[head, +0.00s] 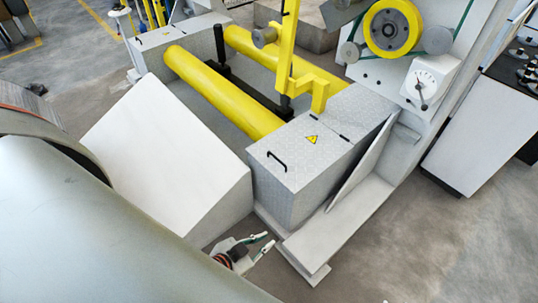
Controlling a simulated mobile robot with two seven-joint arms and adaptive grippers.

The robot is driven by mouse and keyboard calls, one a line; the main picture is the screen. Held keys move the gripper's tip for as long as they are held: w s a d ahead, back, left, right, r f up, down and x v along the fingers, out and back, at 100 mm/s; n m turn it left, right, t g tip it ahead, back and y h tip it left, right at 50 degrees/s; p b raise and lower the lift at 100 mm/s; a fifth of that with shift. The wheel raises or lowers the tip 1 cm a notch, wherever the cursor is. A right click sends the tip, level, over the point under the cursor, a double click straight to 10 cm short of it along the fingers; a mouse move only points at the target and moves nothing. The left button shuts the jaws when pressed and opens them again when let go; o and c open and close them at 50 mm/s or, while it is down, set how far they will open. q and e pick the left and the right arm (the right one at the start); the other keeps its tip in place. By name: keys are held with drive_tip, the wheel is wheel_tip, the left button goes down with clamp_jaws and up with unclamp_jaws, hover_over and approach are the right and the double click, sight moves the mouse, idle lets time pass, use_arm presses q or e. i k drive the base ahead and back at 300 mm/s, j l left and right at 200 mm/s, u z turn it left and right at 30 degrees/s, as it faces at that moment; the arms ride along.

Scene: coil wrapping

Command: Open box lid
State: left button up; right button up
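The grey metal box (290,200) stands in the middle of the head view, at the near end of the yellow rollers. Its lid (311,162) lies flat and closed. A black bar handle (277,161) sits near the lid's left edge, with a yellow warning triangle (311,140) beyond it. A hinge line shows toward the back right of the lid. My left gripper (269,239) is low in front of the box, below lid height in the picture and apart from the handle. Its two fingers are spread with nothing between them. My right gripper is not in view.
A white sloped panel (165,150) stands left of the box. A large grey curved surface (90,230) fills the lower left. Yellow rollers (225,92) and a yellow post (290,50) stand behind the lid. A white slanted plate (362,165) stands on the right. Floor at lower right is clear.

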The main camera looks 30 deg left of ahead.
sight(295, 154)
drive_tip(key=j, duration=1)
drive_tip(key=i+j, duration=0.45)
drive_tip(key=j, duration=0.2)
